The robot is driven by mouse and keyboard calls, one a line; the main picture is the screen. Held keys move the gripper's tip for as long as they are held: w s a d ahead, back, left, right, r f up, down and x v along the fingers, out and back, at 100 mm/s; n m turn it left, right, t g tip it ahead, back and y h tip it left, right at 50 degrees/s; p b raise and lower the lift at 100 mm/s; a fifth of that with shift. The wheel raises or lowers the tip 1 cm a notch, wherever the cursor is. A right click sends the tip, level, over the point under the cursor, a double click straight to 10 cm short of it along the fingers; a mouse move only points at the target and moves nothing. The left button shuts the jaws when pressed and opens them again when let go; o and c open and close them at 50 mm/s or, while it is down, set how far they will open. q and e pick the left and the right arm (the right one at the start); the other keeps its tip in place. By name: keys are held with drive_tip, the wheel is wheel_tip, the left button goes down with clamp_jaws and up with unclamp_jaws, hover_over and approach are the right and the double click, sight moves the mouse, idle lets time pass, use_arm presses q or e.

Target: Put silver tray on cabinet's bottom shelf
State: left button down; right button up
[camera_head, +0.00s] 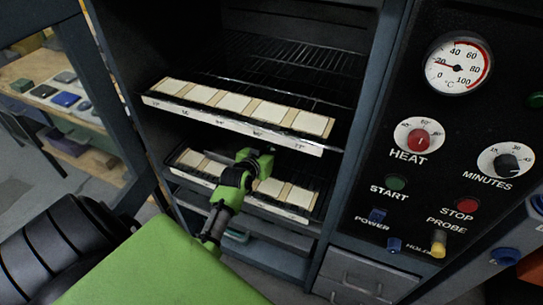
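The cabinet (357,125) is dark and open at the front, with stacked shelves inside. My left gripper (257,162) is in front of the lower tiled shelf, at its middle, and covers part of it. Its fingers are small and overlap in this view, so I cannot tell whether they are open or hold something. I cannot make out a separate silver tray with certainty. The cabinet's bottom shelf (267,252) is a blue-grey surface below the lower tiled rack, partly hidden by my arm. My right gripper is not in view.
Pale square tiles lie on the upper rack (235,124) and the lower rack (287,210). A control panel (455,130) with gauge, knobs and buttons is at the right, above drawers (357,277). A wooden table (35,70) with small items stands at the left.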

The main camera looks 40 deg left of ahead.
use_arm(q)
drive_tip(key=shift+w+a+f, duration=0.25)
drive_tip(key=shift+w+f, duration=0.1)
drive_tip(key=shift+w, duration=0.05)
drive_tip(key=shift+w+a+f, duration=0.1)
drive_tip(key=shift+w+f, duration=0.05)
drive_tip(key=shift+f, duration=1.55)
drive_tip(key=shift+f+b, duration=0.4)
drive_tip(key=shift+b, duration=0.05)
drive_tip(key=shift+f, duration=0.2)
drive_tip(key=c, duration=2.3)
unclamp_jaws()
drive_tip(key=shift+f, duration=0.15)
drive_tip(key=shift+s, duration=0.2)
